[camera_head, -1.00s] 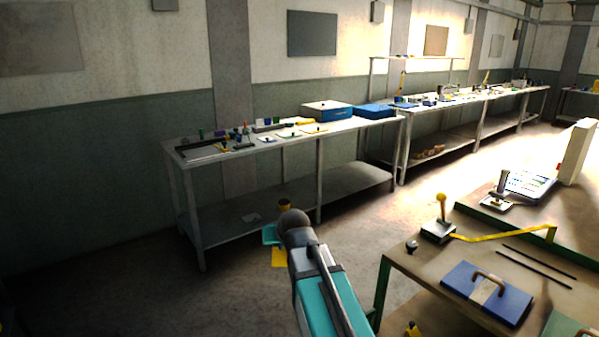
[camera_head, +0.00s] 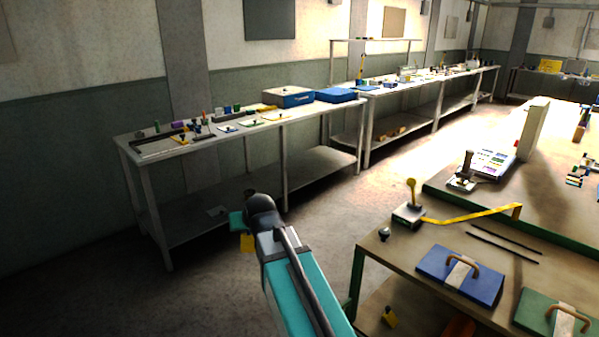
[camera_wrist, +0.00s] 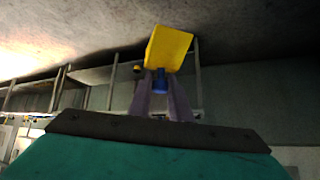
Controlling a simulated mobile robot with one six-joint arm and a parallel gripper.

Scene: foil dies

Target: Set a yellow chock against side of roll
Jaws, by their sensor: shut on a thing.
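My gripper (camera_wrist: 160,85) is shut on a yellow chock (camera_wrist: 169,47) by a blue part below its yellow body, seen in the wrist view. In the head view the yellow chock (camera_head: 247,243) hangs beside my arm's end, over the floor and in front of the long grey bench. Another yellow piece (camera_head: 389,317), perhaps a chock, sits low under the near table at the right. I cannot make out a roll with certainty in either view.
The near brown table (camera_head: 400,262) on the right bears a blue case (camera_head: 450,275), a green case (camera_head: 545,312) and a yellow strip (camera_head: 470,219). The long grey bench (camera_head: 270,138) stands along the wall with small items. Open floor (camera_head: 320,220) lies between.

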